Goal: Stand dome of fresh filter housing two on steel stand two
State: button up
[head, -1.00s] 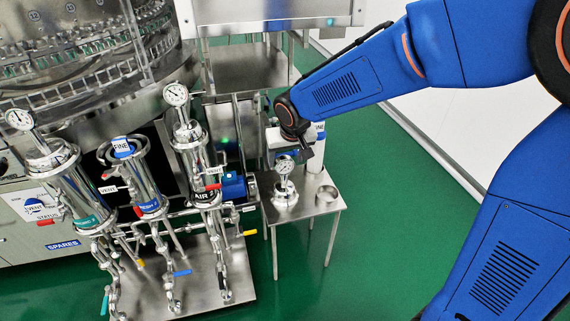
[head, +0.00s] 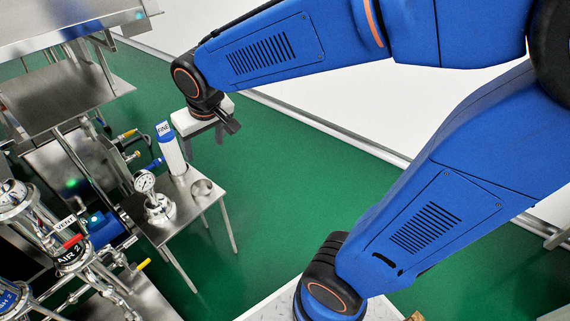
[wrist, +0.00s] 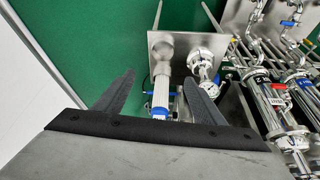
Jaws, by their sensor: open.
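The dome with a round dial gauge (head: 158,208) stands upright on a small steel stand (head: 186,222). It also shows in the wrist view (wrist: 203,68), beyond the right finger. I cannot read a number on the stand or the dome. My gripper (head: 226,128) is open and empty, up and to the right of the dome and apart from it. In the wrist view, my gripper's fingers (wrist: 157,100) are spread with nothing held between them. The middle filter housing, blue-labelled, is only partly in view at the lower left (head: 10,296).
A white cartridge marked FINE (head: 172,152) stands upright behind the dome, near my gripper. The AIR 2 housing (head: 70,256) and pipes are at left. Green floor right of the stand is clear.

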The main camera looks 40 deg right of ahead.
jog(key=s+d, duration=0.6)
jog(key=s, duration=0.3)
jog(key=s+d+m, duration=0.1)
jog(key=s+d, duration=0.5)
jog(key=s, duration=0.4)
jog(key=shift+d+r+m+h, duration=0.15)
jog(key=shift+r+m+h, duration=0.15)
jog(key=shift+r, duration=0.15)
